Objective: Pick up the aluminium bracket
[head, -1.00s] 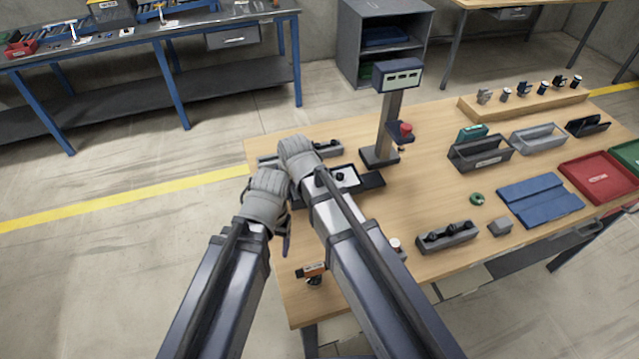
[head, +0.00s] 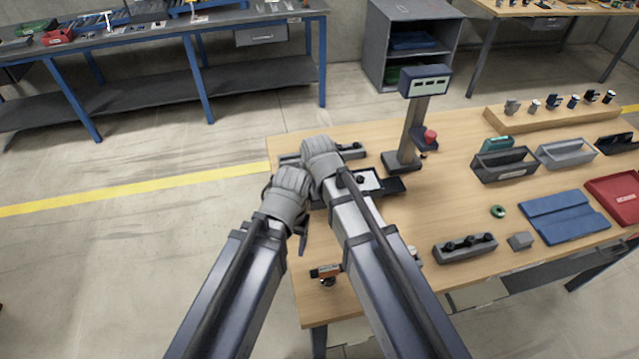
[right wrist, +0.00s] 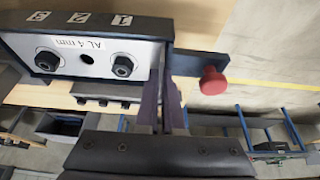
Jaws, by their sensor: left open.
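A pale plate marked "AL 4 mm" (right wrist: 88,56) with two black screws is in front of a dark block numbered 1 to 3 in the right wrist view. A pale plate (head: 371,182) also shows on a dark fixture in the head view, partly behind my right arm. I cannot tell whether this plate is the aluminium bracket.
A post with a display box (head: 425,82) stands behind the fixture, with a red knob (head: 430,136) beside it. Trays, a blue mat (head: 563,215) and a dark holder (head: 465,248) occupy the right side.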

